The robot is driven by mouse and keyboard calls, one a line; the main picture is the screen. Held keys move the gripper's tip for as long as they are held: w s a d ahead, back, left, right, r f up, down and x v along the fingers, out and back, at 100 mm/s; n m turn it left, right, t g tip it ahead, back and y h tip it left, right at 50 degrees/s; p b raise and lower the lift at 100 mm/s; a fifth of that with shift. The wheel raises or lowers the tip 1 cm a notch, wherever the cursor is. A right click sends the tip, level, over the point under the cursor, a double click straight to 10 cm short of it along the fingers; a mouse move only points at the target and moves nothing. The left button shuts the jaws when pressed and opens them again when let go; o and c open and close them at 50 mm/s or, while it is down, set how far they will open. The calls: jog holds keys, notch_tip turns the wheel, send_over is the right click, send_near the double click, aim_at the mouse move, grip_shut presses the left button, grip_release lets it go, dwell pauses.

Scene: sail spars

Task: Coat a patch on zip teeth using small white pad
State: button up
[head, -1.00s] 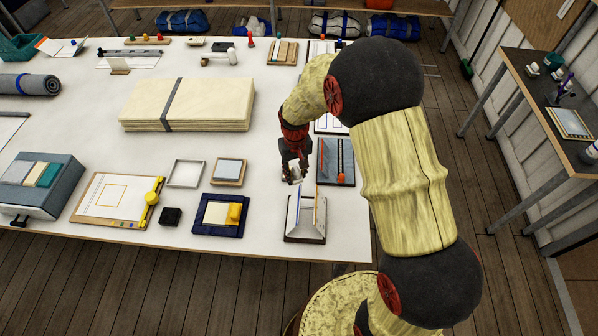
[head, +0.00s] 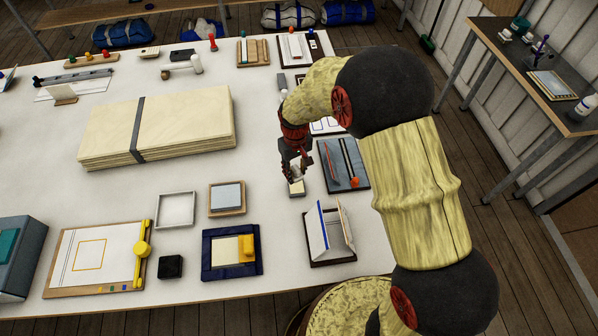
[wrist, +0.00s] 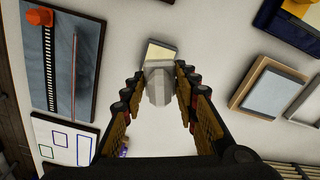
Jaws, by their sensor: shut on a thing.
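The zip board (head: 343,165) lies right of my gripper (head: 296,168) in the head view. It carries a dark zip, a thin red rod and an orange piece. In the wrist view the zip teeth (wrist: 49,65) run down the left side. My gripper (wrist: 158,76) is shut on a small white faceted piece (wrist: 159,88), which looks like the small white pad. A small cream-topped block (wrist: 160,52) lies just past the white piece; it also shows below my gripper in the head view (head: 296,188). Whether the white piece touches it I cannot tell.
A folding upright stand (head: 331,248) is nearer the table edge. Left of my gripper are a grey pad on a wooden frame (head: 227,197), an empty white tray (head: 175,209) and a blue-framed board (head: 231,252). A strapped cloth stack (head: 185,120) lies farther back. Bare table separates these things.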

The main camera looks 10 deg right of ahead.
aim_at(297, 186)
jog(key=shift+w+d, duration=0.15)
jog(key=shift+w, duration=0.15)
jog(key=shift+s, duration=0.1)
jog(key=shift+f, duration=0.25)
jog(key=shift+f+b, duration=1.95)
jog(key=shift+f, duration=0.8)
jog(key=shift+f, duration=0.55)
jog(key=shift+r, duration=0.1)
jog(key=shift+r+p, duration=2)
jog(key=shift+r, duration=1.5)
